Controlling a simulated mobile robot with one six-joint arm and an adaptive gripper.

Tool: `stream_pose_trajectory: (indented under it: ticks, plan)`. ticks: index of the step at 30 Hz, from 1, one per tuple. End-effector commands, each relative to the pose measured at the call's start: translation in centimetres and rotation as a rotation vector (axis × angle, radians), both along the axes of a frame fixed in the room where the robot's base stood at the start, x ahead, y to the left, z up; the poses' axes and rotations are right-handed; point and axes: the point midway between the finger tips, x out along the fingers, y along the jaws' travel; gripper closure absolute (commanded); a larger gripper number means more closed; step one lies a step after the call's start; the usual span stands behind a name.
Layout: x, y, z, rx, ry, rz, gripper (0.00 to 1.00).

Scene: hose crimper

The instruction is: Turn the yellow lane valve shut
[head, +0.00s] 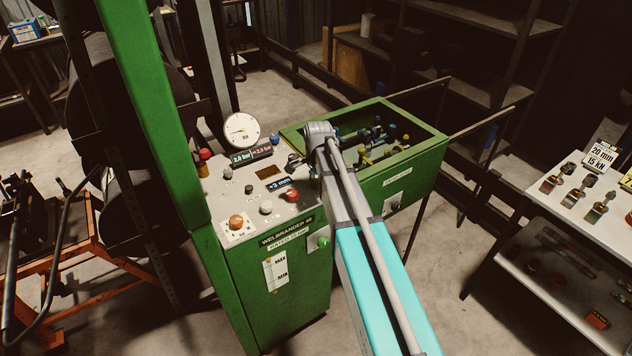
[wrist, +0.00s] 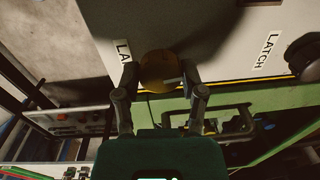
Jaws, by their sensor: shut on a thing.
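A round yellow-orange knob (wrist: 157,66) stands on the pale panel in the wrist view, beside a label (wrist: 123,51) of which only "LA" shows. My gripper (wrist: 160,76) has a finger on either side of the knob and is shut on it. The knob's turned angle cannot be read. In the head view my arm covers the panel's right part, and the knob and fingertips cannot be made out there.
A dark knob (wrist: 304,55) by the "LATCH" label (wrist: 267,51) is right of my gripper. The green crimper (head: 275,285) carries a gauge (head: 242,131) and an orange button (head: 236,222). An open green box (head: 400,182) with several small valves adjoins it. A table (head: 543,179) stands at right.

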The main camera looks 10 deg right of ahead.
Motion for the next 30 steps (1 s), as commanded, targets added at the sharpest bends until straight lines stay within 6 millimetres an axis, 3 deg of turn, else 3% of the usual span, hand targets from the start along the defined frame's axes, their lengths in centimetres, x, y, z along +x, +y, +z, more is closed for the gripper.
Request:
stream_pose_trajectory:
  ticks: [30]
  plan:
    - [-0.05,-0.15,-0.03,0.001,0.002,0.908,0.95]
